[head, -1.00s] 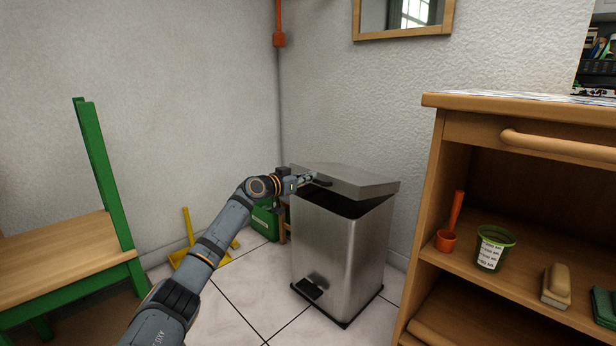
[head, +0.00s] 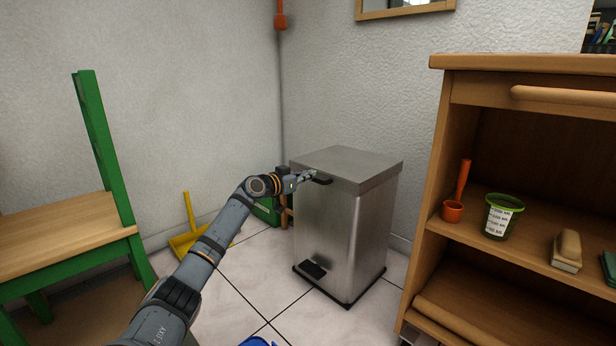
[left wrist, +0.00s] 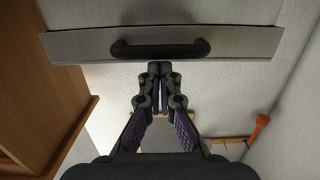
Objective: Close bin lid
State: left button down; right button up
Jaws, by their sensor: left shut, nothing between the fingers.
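The metal bin (head: 340,235) stands on the tiled floor in the corner, with a black pedal (head: 313,270) low on its front. Its lid (head: 350,165) lies flat on the body in the head view, and no dark gap shows under it. A black handle (head: 322,181) sits on the lid's front edge; it also shows in the left wrist view (left wrist: 160,48). My left gripper (head: 312,174) is shut and empty, its fingertips (left wrist: 160,66) right at the handle; I cannot tell whether they touch. My right gripper is not in view.
A wooden shelf unit (head: 480,62) with a green cup (head: 503,217) and an orange tool (head: 455,208) stands to the right. A green chair (head: 98,130) is at the left. A yellow dustpan (head: 187,240) and a green box (head: 266,210) lie behind my arm.

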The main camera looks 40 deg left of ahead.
pick_arm(q)
notch_tip(320, 180, up, 10)
dwell(0.3)
jog(key=shift+f, duration=0.1)
